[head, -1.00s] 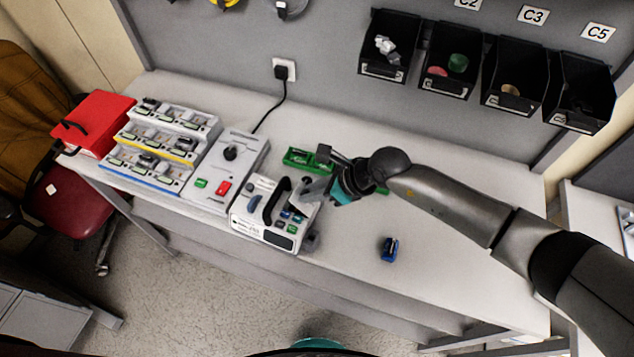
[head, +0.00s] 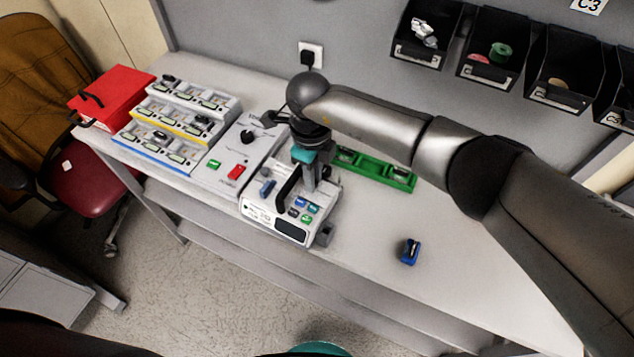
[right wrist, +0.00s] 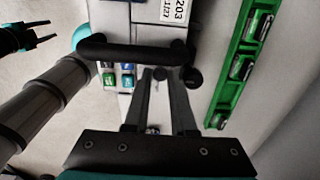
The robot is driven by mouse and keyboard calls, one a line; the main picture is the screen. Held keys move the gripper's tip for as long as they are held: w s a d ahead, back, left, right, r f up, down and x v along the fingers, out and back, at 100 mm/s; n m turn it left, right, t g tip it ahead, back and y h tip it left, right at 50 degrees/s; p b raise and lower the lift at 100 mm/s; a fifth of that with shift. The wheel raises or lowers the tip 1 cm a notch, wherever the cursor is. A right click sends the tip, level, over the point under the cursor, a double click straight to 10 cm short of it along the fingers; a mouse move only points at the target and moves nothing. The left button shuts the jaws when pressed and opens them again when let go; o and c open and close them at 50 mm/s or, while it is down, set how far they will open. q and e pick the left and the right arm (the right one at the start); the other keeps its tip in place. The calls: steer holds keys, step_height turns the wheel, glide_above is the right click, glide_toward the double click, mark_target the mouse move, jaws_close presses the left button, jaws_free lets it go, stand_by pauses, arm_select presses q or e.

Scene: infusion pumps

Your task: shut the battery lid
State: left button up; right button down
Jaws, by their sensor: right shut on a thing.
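The white infusion pump (head: 262,208) stands on the bench with its black handle (head: 289,187) raised over its top. The handle also crosses the right wrist view (right wrist: 135,50). My right gripper (head: 310,188) points down at the pump's right side, beside the handle. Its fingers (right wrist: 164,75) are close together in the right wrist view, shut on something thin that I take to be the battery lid. The lid is largely hidden by the fingers, and its angle cannot be told. My left gripper (right wrist: 46,32) shows at the upper left of the right wrist view, fingers apart and empty.
A green battery tray (head: 385,175) lies right of the pump. A small blue object (head: 410,251) is on the clear bench at right. A grey-white unit (head: 232,160) with a red switch, a tiered rack (head: 180,118) and a red box (head: 110,95) are at left.

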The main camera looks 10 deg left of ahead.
steer(key=shift+a+f+h+b, duration=0.2)
steer(key=shift+h+b, duration=0.1)
steer(key=shift+b, duration=0.25)
steer(key=c, duration=0.7)
jaws_free()
steer(key=shift+c, duration=0.2)
steer(key=shift+r, duration=0.15)
